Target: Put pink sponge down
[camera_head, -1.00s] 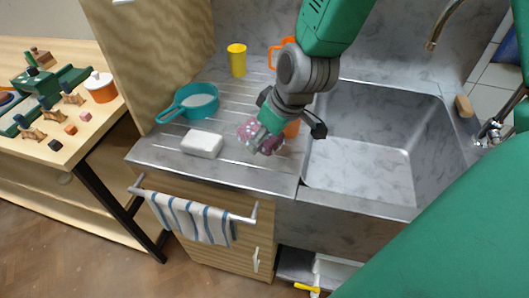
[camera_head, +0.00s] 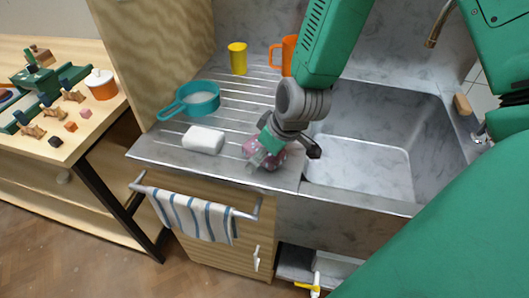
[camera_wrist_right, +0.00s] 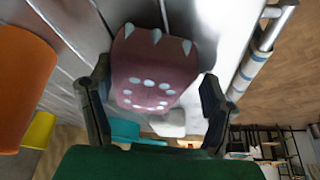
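The pink sponge (camera_head: 275,160) with pale spots is low at the front right of the ribbed metal drainboard (camera_head: 239,112), left of the sink. Whether its underside touches the board cannot be told. My right gripper (camera_head: 281,150) reaches down over it from above. My gripper hides part of the sponge in the head view. My left gripper is not in view.
A white block (camera_head: 203,140), a teal pan (camera_head: 200,98), a yellow cup (camera_head: 238,58) and an orange mug (camera_head: 289,55) stand on the drainboard. The sink basin (camera_head: 365,160) is empty. A striped towel (camera_head: 190,217) hangs on the front rail (camera_head: 245,213).

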